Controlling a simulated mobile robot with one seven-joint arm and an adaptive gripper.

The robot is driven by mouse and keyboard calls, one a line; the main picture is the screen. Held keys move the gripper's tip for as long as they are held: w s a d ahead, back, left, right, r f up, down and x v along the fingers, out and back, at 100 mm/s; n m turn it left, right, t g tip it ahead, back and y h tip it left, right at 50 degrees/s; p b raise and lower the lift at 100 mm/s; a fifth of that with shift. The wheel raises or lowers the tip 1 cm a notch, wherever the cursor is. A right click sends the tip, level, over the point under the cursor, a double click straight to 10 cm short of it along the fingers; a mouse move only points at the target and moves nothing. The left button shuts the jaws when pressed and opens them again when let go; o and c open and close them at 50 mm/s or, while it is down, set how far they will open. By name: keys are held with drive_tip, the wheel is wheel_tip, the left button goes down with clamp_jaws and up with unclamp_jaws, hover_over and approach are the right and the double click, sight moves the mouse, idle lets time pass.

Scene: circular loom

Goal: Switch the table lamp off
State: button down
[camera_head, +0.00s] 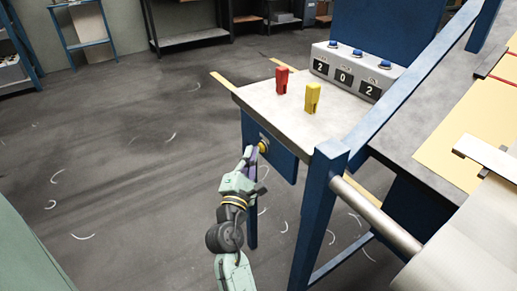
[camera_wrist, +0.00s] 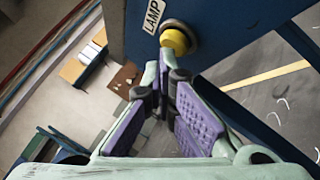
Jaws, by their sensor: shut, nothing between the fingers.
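A round yellow button (camera_head: 263,146) in a dark collar is on the blue front panel (camera_head: 282,159) below the grey tabletop. In the wrist view the button (camera_wrist: 174,41) is beside a white label reading LAMP (camera_wrist: 153,17). My gripper (camera_head: 254,152) is shut and empty, its tips at the button. In the wrist view the shut fingertips (camera_wrist: 166,62) partly overlap the button's lower edge; I cannot tell whether they touch it or how far it is pressed. I do not make out the lamp itself in either view.
On the tabletop (camera_head: 268,103) stand a red block (camera_head: 281,80) and a yellow block (camera_head: 312,98). Behind them is a grey counter box (camera_head: 352,70) showing 2 0 2, with blue buttons. A blue frame post (camera_head: 318,215) stands right of my arm. Open floor lies left.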

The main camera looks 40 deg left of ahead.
drive_tip(key=shift+w, duration=0.1)
drive_tip(key=shift+w+d, duration=0.2)
drive_tip(key=shift+w, duration=0.15)
idle(0.5)
drive_tip(key=shift+s+d, duration=0.1)
drive_tip(key=shift+s, duration=0.05)
drive_tip(key=s+a, duration=0.2)
drive_tip(key=s, duration=0.3)
drive_tip(key=shift+s+a+b, duration=0.3)
drive_tip(key=shift+s+b, duration=0.1)
drive_tip(key=shift+b, duration=0.05)
